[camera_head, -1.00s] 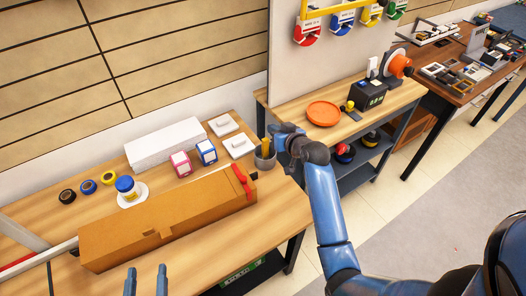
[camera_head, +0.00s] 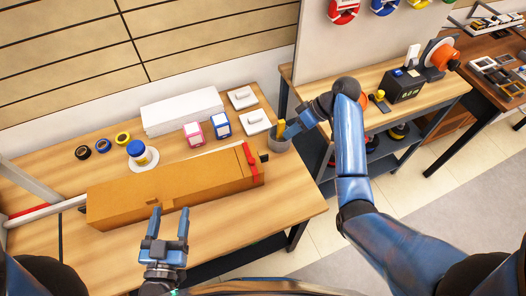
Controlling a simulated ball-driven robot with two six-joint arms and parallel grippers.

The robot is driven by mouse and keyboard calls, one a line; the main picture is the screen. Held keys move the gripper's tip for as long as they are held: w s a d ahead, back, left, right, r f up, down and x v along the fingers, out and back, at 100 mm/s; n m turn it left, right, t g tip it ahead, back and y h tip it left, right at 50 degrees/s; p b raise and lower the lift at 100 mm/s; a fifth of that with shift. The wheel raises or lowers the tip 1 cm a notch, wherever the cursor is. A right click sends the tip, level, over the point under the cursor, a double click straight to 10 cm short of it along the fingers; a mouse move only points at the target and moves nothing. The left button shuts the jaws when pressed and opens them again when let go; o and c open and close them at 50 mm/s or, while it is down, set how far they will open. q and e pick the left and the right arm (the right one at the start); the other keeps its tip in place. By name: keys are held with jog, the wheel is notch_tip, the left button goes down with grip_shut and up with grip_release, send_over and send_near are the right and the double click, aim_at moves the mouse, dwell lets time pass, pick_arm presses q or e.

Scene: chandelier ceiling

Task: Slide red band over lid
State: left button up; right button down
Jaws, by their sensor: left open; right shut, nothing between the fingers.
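A long brown box (camera_head: 130,203) lies on the wooden workbench, with its lid as the flat top face. A red band (camera_head: 251,166) runs across the top and down the front near the box's right end. My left gripper (camera_head: 169,213) is open and empty at the front of the box, its fingers pointing toward the box's front side; whether they touch it I cannot tell. My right gripper (camera_head: 290,131) is shut with nothing held, beside the grey cup (camera_head: 279,144), to the right of the band and apart from it.
A pink box (camera_head: 194,133), a blue box (camera_head: 221,125) and a glue jar (camera_head: 137,150) stand behind the brown box. Tape rolls (camera_head: 103,146) lie at the back left. White pads (camera_head: 243,98) and a white stack (camera_head: 183,111) sit at the back. The front right bench is clear.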

aim_at(250, 160)
jog(key=p+x, duration=0.1)
jog(key=x, duration=0.2)
jog(key=p+x, duration=0.1)
jog(key=x, duration=0.3)
jog(key=s+a+p+x, duration=0.1)
jog(key=x, duration=0.3)
jog(key=shift+s+r+p, duration=0.1)
jog(key=shift+r+p, duration=0.2)
jog(key=shift+r, duration=0.1)
jog(key=shift+s+a+f+p, duration=0.1)
jog(key=shift+s+a+p, duration=0.2)
jog(key=shift+s+a, duration=0.3)
jog(key=shift+w, duration=0.1)
jog(key=shift+a, duration=0.1)
